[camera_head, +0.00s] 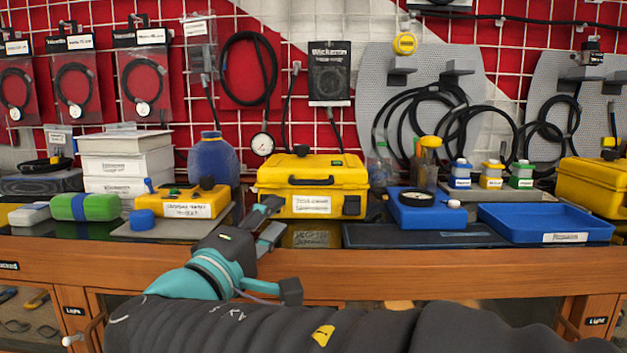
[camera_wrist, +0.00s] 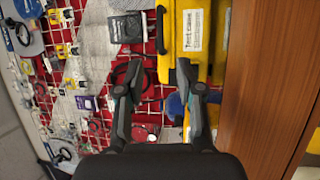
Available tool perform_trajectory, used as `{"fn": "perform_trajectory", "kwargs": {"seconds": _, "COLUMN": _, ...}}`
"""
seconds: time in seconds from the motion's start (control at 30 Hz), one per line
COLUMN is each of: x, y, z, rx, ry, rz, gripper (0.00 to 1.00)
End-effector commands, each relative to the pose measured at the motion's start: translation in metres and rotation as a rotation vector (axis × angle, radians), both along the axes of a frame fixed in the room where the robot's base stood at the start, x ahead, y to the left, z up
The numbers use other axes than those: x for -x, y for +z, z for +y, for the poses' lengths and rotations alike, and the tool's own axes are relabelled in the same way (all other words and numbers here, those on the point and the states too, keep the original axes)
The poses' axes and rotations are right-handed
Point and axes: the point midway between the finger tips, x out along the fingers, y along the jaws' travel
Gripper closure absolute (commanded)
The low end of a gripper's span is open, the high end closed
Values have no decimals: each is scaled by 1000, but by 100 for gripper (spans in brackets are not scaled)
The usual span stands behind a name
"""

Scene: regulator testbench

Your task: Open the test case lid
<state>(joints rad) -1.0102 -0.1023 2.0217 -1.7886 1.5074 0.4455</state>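The yellow test case (camera_head: 313,180) stands in the middle of the bench with its lid shut. It has a black handle on its front, a white label below and a dark latch at lower right. My gripper (camera_head: 269,219) is in front of its lower left corner, empty. The two fingers of my gripper (camera_wrist: 158,70) are spread apart, with the case beyond the tips. I see no contact.
A yellow instrument box (camera_head: 183,203) and a blue jug (camera_head: 214,160) stand left of the case. A blue gauge box (camera_head: 424,216) and a blue tray (camera_head: 545,223) lie to the right. The wooden bench edge (camera_head: 400,272) runs below my gripper.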

Motion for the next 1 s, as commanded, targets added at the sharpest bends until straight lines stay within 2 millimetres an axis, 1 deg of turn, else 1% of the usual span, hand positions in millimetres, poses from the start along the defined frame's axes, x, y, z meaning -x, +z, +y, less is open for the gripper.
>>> {"fn": "perform_trajectory", "kwargs": {"seconds": 0.17, "x": -14, "y": 3, "z": -9, "rx": 1, "ry": -9, "rz": -1, "gripper": 63}}
{"fn": "perform_trajectory", "kwargs": {"seconds": 0.4, "x": -51, "y": 11, "z": -30, "rx": 2, "ry": -20, "rz": 0, "gripper": 63}}
{"fn": "perform_trajectory", "kwargs": {"seconds": 0.7, "x": -97, "y": 20, "z": -50, "rx": 2, "ry": -16, "rz": 1, "gripper": 63}}
{"fn": "perform_trajectory", "kwargs": {"seconds": 0.8, "x": -109, "y": 22, "z": -55, "rx": 1, "ry": -13, "rz": 2, "gripper": 63}}
{"fn": "perform_trajectory", "kwargs": {"seconds": 1.0, "x": -122, "y": 25, "z": -59, "rx": 1, "ry": -9, "rz": 0, "gripper": 63}}
